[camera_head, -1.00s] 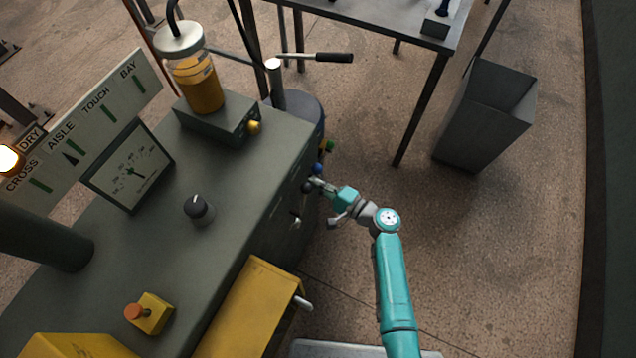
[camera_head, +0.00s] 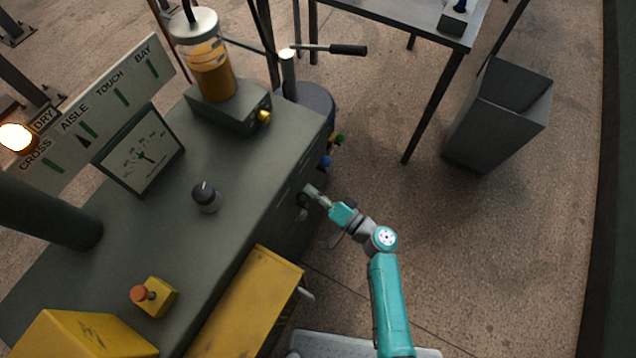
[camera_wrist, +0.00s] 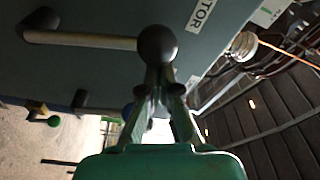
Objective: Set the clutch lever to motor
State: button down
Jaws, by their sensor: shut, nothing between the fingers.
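In the wrist view a lever with a pale shaft (camera_wrist: 95,41) and a round black knob (camera_wrist: 157,45) runs across a dark green panel (camera_wrist: 120,14). The shaft points from a dark pivot at the left towards a label ending in "TOR" (camera_wrist: 202,14), whose start is cut off. My gripper (camera_wrist: 159,80) is shut and empty, its fingertips right at the knob; I cannot tell whether they touch it. In the head view my gripper (camera_head: 309,192) is beside the side face of the grey-green cabinet (camera_head: 255,190), and the lever is mostly hidden there.
Blue (camera_head: 326,162) and green (camera_head: 340,139) knobs stick out near the cabinet corner. A yellow drawer-like box (camera_head: 245,305) juts out below. A metal table (camera_head: 400,22) and grey bin (camera_head: 500,115) stand farther right, with open floor between.

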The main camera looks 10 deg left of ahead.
aim_at(305, 203)
jog(key=s+n, duration=0.1)
jog(key=s+a, duration=0.1)
jog(key=s, duration=0.1)
jog(key=shift+f+n, duration=0.1)
jog(key=shift+n, duration=0.3)
jog(key=shift+s+a+f, duration=0.1)
jog(key=shift+s+f+y, duration=0.1)
jog(key=shift+y, duration=0.2)
